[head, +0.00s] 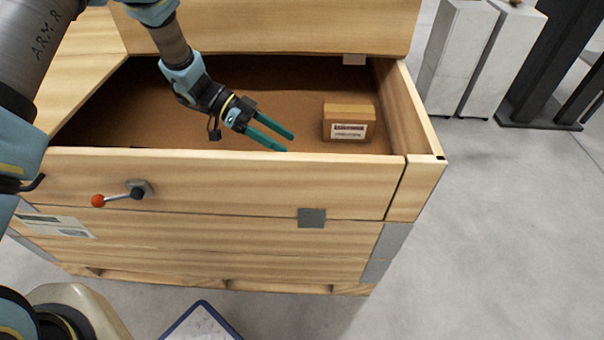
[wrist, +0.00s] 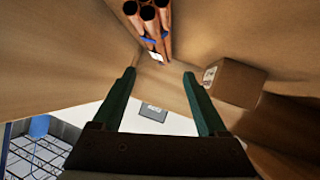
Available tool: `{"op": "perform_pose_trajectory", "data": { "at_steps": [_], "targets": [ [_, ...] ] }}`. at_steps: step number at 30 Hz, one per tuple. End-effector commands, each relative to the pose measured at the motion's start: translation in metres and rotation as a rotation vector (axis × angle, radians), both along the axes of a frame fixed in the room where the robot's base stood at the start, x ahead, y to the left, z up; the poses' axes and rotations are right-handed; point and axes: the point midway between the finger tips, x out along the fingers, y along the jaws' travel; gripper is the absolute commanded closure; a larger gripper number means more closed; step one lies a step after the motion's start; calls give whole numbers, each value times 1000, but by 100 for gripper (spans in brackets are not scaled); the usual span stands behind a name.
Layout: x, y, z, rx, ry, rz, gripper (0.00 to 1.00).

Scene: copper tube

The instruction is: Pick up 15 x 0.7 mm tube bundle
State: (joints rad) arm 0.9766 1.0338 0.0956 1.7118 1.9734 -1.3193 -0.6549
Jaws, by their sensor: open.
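The tube bundle (wrist: 150,18) shows at the top of the wrist view as several copper-coloured tube ends with a blue band and a small white tag. It lies against the inner wall of the wooden crate, partly cut off by the frame edge. I cannot make it out in the head view, where the crate's front wall (head: 230,180) hides the near part of the inside. My gripper (head: 289,143) has two green fingers, apart and empty, inside the crate opening. In the wrist view my gripper (wrist: 160,71) is short of the bundle, with a gap between them.
A small cardboard box (head: 348,112) with a label sits in the crate, right of my gripper; it also shows in the wrist view (wrist: 236,82). The crate's raised lid (head: 290,25) stands behind. A latch with a red knob (head: 98,201) sticks out in front.

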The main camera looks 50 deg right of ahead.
Motion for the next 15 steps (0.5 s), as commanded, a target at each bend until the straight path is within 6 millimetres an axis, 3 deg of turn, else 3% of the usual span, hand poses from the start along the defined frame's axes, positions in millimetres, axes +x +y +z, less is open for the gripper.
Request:
{"op": "perform_pose_trajectory", "data": {
  "at_steps": [9,15],
  "targets": [
    [-36,-12,-18,1,3,-5,24],
    [-48,-17,-27,0,2,-3,24]
  ]
}}
